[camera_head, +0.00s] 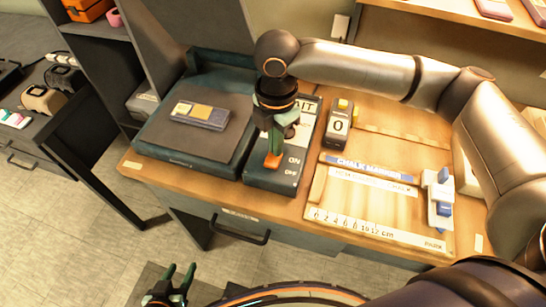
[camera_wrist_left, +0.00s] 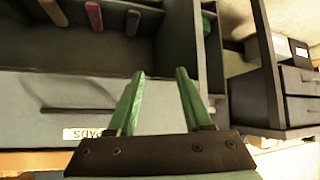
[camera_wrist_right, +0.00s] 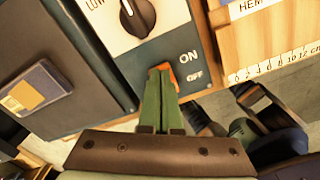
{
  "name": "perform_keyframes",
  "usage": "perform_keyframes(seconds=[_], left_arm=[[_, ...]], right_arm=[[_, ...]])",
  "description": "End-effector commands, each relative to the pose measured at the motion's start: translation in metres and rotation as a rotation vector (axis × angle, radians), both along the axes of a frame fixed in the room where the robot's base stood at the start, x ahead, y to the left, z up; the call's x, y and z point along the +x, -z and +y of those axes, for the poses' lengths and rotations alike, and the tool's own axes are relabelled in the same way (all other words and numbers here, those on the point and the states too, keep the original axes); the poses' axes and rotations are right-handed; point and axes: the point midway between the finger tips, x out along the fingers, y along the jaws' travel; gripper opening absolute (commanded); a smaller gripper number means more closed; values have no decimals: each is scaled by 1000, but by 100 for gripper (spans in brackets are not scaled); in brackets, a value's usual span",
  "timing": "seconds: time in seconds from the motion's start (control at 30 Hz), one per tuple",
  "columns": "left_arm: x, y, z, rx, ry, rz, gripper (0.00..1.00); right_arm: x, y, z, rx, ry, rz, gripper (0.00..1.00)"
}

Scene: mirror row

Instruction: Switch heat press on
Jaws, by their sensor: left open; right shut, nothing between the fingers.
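The heat press (camera_head: 195,140) is a dark teal machine with a flat grey top, on the wooden bench. Its control box (camera_head: 262,184) stands at its right side, with an orange switch (camera_head: 272,161) beside the printed words ON and OFF. My right gripper (camera_head: 274,152) is shut and empty, pointing down with its tips at the switch. In the right wrist view the green fingertips (camera_wrist_right: 159,74) overlap the switch (camera_wrist_right: 170,74) and partly hide it; I cannot tell which way it is set. My left gripper (camera_head: 180,271) is open and empty, low in front of the bench.
A grey and yellow block (camera_head: 200,116) lies on the press top. A counter showing 0 (camera_head: 338,125) and a chalk marker strip (camera_head: 370,166) are right of the control box. A black dial (camera_wrist_right: 137,15) sits above the switch. A drawer handle (camera_head: 238,232) is below the bench edge.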

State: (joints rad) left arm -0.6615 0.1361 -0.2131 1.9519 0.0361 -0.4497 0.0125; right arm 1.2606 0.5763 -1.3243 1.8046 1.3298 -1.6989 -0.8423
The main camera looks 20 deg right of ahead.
Motion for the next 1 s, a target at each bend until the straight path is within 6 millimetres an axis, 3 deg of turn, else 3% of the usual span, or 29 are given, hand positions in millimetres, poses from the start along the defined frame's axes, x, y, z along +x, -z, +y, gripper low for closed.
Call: perform_keyframes(seconds=[0.17,0.43,0.6,1.0], left_arm=[[1,-1,-1,0,1,1,50],[6,-32,7,7,-14,-30,50],[-5,-32,19,21,-32,-9,50],[-8,-64,15,16,-30,-3,50]], right_arm=[[-2,2,1,2,-3,8,0],[-2,-22,1,2,-2,7,0],[-2,-32,1,1,-2,6,0],[-1,-57,1,1,-2,5,0]])
